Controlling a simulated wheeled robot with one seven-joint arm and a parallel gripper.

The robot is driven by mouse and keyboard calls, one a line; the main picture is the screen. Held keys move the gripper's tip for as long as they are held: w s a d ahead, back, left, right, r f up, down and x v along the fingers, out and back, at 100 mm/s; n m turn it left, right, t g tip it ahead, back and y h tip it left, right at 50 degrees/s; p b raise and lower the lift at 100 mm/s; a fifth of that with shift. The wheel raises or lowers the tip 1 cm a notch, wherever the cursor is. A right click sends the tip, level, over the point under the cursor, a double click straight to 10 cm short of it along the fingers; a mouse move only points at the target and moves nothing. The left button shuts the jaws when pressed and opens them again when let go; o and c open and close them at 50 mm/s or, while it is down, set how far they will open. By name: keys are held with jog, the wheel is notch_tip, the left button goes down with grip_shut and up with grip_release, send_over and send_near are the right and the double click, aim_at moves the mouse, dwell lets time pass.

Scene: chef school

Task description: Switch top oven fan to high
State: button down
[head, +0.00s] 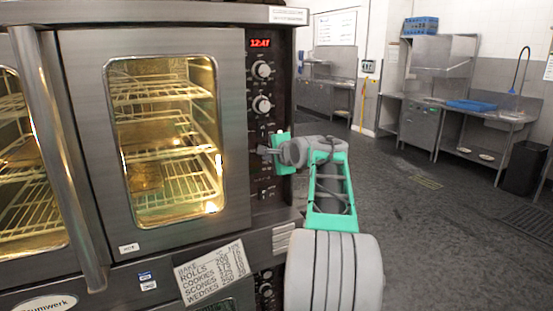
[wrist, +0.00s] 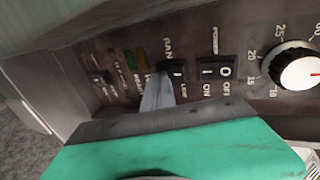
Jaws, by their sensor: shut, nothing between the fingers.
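The top oven (head: 235,150) stands at the left in the head view, its chambers lit. Its dark control panel (head: 258,48) runs down the right side of the front. My gripper (head: 262,150) is shut and empty, with its tip at the panel below the lower knob. In the wrist view the black fan rocker switch (wrist: 179,71) sits under the label FAN, with LOW printed beside its other end. My gripper (wrist: 157,92) tip is right beside this switch; I cannot tell whether it touches. The switch's exact tilt is unclear.
The power switch (wrist: 217,70), marked ON and OFF, is close beside the fan switch. A white dial (wrist: 300,72) is further right. In the head view, two knobs (head: 262,70) sit above my gripper. A door handle (head: 62,160) juts out at left. Floor (head: 430,215) at right is open.

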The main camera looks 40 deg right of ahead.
jog(key=shift+r+p, duration=0.9)
jog(key=shift+w, duration=0.1)
jog(key=b+v, duration=0.3)
jog(key=v, duration=1.1)
jog(key=shift+f, duration=0.25)
